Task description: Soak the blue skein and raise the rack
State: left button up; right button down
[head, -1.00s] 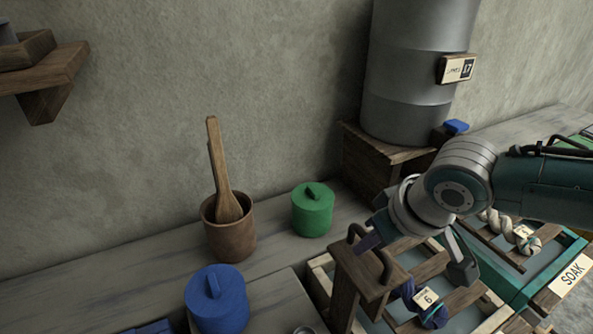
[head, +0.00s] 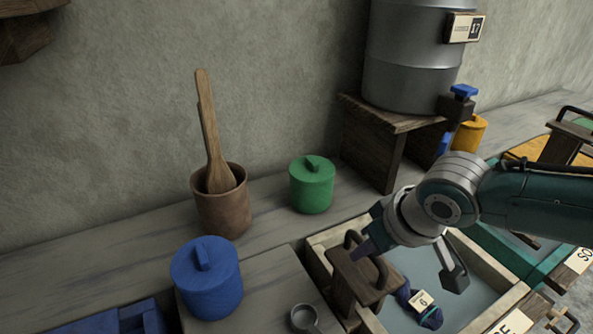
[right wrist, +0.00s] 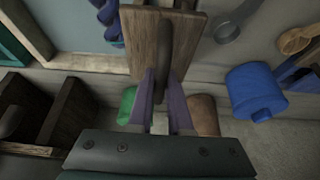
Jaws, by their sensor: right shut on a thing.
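My right gripper (head: 366,248) is shut on the dark handle of the rack's wooden end board (head: 352,278), at the left side of the near vat (head: 488,262). The right wrist view shows its purple fingers (right wrist: 161,98) closed around the handle bar (right wrist: 165,50). The dark blue skein (head: 428,317), with a tag numbered 6, lies low in the grey-blue liquid (head: 415,268). It shows partly in the wrist view (right wrist: 108,18). The rack's slats are not visible, and the arm hides part of the vat. My left gripper is out of view.
A blue lidded pot (head: 207,283), a green lidded pot (head: 312,187) and a brown crock (head: 221,208) with wooden paddles stand left of the vat. A metal drum (head: 415,60) sits on a wooden stand behind. Another teal vat (head: 510,252) adjoins on the right.

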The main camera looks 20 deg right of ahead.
notch_tip(320, 180, down, 8)
jog(key=b, duration=0.6)
jog(key=shift+s+f, duration=0.1)
jog(key=shift+f, duration=0.1)
jog(key=shift+f, duration=0.1)
dwell(0.6)
jog(key=shift+d, duration=0.1)
dwell(2.7)
